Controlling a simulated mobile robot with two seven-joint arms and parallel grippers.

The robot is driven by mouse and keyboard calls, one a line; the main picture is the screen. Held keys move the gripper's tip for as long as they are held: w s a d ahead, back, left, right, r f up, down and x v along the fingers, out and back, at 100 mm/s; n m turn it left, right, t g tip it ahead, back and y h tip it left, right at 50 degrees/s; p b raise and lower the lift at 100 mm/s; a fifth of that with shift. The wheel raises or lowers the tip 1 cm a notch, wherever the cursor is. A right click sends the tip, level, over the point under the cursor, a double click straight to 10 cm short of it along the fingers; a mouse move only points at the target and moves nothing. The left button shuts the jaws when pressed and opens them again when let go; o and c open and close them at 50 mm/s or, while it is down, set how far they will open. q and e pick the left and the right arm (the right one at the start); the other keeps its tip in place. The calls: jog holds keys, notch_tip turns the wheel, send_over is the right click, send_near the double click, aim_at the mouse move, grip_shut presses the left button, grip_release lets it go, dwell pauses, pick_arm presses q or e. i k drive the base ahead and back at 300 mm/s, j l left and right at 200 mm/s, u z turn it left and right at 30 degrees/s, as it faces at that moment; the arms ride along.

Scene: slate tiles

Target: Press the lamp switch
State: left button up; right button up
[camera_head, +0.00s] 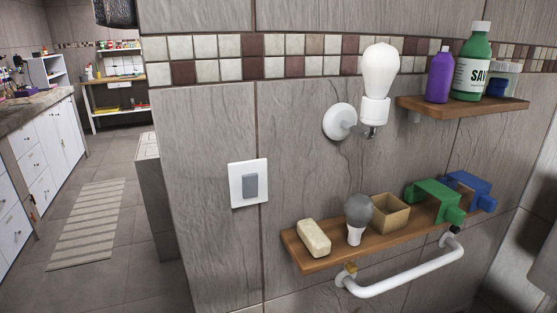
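The lamp switch (250,186) is a grey rocker on a white wall plate (236,190), mounted on the grey tiled wall left of the shelves. Nothing covers it. The wall lamp is a large white bulb (381,72) standing upright in a white holder (375,110), with a round white wall mount (340,122). I cannot tell from its white look whether it is lit. Neither of my grippers is recognizable in the head view, and nothing touches the switch.
A lower wooden shelf (378,240) holds a soap bar (314,238), a grey bulb (358,210), an open box (391,212) and green and blue objects (437,198). A white rail (405,276) runs below it. An upper shelf (455,107) holds bottles. Space before the switch looks clear.

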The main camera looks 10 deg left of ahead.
aim_at(249, 182)
jog(key=k+l, duration=0.15)
jog(key=l, duration=0.15)
jog(key=k+l, duration=0.15)
jog(key=l, duration=0.15)
jog(key=k+l+u, duration=0.1)
jog(key=l, duration=0.2)
jog(key=k+l, duration=0.1)
jog(key=l, duration=0.3)
jog(key=k+l+u, duration=0.1)
jog(key=l, duration=0.25)
jog(key=i+l, duration=0.1)
jog(key=l, duration=0.7)
jog(key=i+l+u, duration=0.15)
jog(key=l, duration=0.3)
jog(key=i, duration=0.1)
